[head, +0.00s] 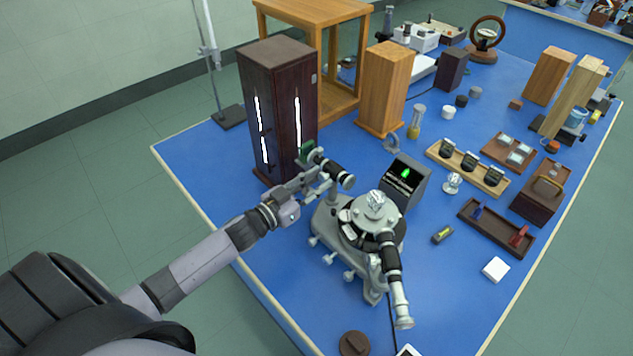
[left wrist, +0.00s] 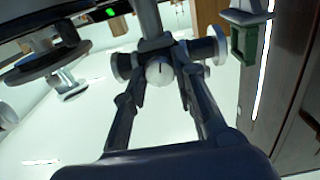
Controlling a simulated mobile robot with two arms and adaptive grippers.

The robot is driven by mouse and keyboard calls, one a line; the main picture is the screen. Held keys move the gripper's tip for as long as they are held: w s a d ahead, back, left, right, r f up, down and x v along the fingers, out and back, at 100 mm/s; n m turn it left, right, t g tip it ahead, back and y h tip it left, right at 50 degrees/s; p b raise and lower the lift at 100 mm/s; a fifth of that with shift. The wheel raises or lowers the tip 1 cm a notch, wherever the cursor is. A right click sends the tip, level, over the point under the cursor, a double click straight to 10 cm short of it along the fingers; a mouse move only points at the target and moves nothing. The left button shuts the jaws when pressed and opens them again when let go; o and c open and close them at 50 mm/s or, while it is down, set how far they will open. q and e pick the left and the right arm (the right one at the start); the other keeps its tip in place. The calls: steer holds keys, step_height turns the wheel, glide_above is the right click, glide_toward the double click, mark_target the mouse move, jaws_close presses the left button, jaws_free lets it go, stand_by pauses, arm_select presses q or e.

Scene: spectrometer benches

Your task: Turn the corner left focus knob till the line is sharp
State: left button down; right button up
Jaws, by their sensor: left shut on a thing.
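The spectrometer (head: 345,225) stands on the near left part of the blue bench, with a round table on top and black-and-grey tubes. My left gripper (head: 322,180) is at the tube on its left side. In the left wrist view my left gripper (left wrist: 158,78) has its two fingers on either side of the focus knob (left wrist: 160,70), a round pale-faced knob with a dark mark pointing up, and is shut on it. The small screen (head: 405,178) behind the spectrometer shows a green blob on black. My right gripper is not in view.
A dark wooden cabinet (head: 275,105) with bright vertical slits stands close behind my left gripper. A wooden block (head: 386,88) is behind the screen. A wooden rack (head: 467,167) and a dark tray (head: 496,227) lie to the right.

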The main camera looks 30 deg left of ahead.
arm_select(q)
steer(key=m, duration=0.4)
steer(key=shift+m, duration=0.3)
steer(key=shift+m+b, duration=0.6)
steer(key=shift+m, duration=1.7)
steer(key=c, duration=1.3)
jaws_free()
steer(key=v, duration=1.2)
steer(key=shift+s, duration=0.1)
